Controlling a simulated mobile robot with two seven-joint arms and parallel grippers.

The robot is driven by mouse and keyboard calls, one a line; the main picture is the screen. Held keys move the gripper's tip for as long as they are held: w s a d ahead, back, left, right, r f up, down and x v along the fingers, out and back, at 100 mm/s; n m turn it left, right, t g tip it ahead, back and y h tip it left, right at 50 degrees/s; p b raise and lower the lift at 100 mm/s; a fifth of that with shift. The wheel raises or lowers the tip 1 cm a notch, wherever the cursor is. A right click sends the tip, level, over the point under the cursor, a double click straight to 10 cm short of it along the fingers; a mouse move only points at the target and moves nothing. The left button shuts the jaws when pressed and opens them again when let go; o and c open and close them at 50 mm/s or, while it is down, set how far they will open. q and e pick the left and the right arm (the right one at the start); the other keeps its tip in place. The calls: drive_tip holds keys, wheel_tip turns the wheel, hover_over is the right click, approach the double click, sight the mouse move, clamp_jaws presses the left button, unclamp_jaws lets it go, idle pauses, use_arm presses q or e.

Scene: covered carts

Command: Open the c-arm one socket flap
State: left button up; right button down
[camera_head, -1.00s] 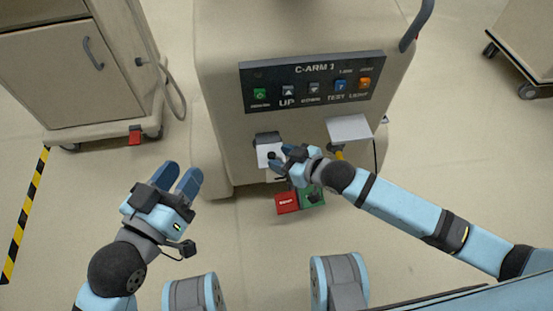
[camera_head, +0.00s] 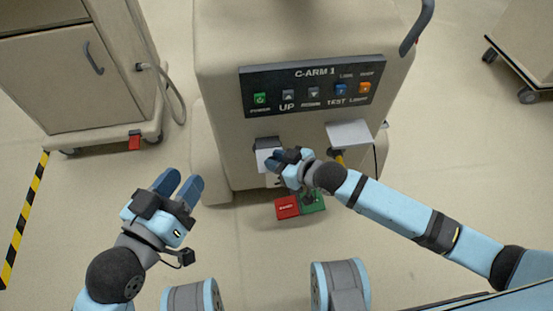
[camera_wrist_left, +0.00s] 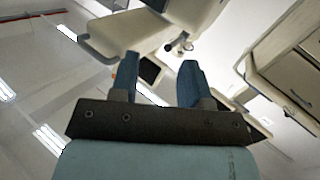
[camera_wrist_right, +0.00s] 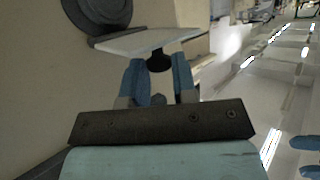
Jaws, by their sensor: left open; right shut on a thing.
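The C-arm 1 cart (camera_head: 225,140) stands in front of me with its labelled button panel (camera_head: 313,85). Below the panel's left part is the socket flap (camera_head: 264,158), a pale plate under a dark grey block. My right gripper (camera_head: 277,162) covers part of the flap. In the right wrist view the flap (camera_wrist_right: 150,41) is a pale plate with a dark knob (camera_wrist_right: 158,61). My right gripper (camera_wrist_right: 156,82) is shut on that knob. The socket behind is not clearly visible. My left gripper (camera_head: 180,186) is open and empty, left of the cart and apart from it.
A second pale plate (camera_head: 349,133) sticks out at right, with a yellow plug (camera_head: 339,158) below it. Red (camera_head: 287,208) and green (camera_head: 313,203) pedals lie low in front of the cart. Another cart (camera_head: 75,75) stands at left. Floor around my left gripper is free.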

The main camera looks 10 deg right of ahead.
drive_tip(key=r+p, duration=0.1)
drive_tip(key=p, duration=0.1)
drive_tip(key=r+g+p, duration=0.1)
drive_tip(key=p, duration=0.2)
drive_tip(key=shift+w+m, duration=0.4)
use_arm(q)
wheel_tip(320, 180, up, 9)
drive_tip(key=n+t+p, duration=0.1)
drive_tip(key=t+p, duration=0.1)
drive_tip(key=t, duration=0.1)
use_arm(e)
drive_tip(key=shift+w+g, duration=0.1)
drive_tip(key=shift+g, duration=0.3)
drive_tip(key=w+r+m+g+h+p, duration=0.1)
drive_tip(key=w+g+p, duration=0.1)
drive_tip(key=p, duration=0.1)
drive_tip(key=shift+r+m+g+p, duration=0.1)
drive_tip(key=shift+m+g+p, duration=0.2)
drive_tip(key=shift+m+p, duration=0.1)
use_arm(q)
drive_tip(key=s+a+f+g+y, duration=0.1)
drive_tip(key=a+f+g+y, duration=0.3)
drive_tip(key=f, duration=0.6)
drive_tip(key=shift+s+a+f, duration=0.2)
drive_tip(key=shift+a+f, duration=0.15)
drive_tip(key=shift+f, duration=0.05)
use_arm(e)
drive_tip(key=shift+w+g, duration=0.25)
drive_tip(key=shift+g, duration=0.35)
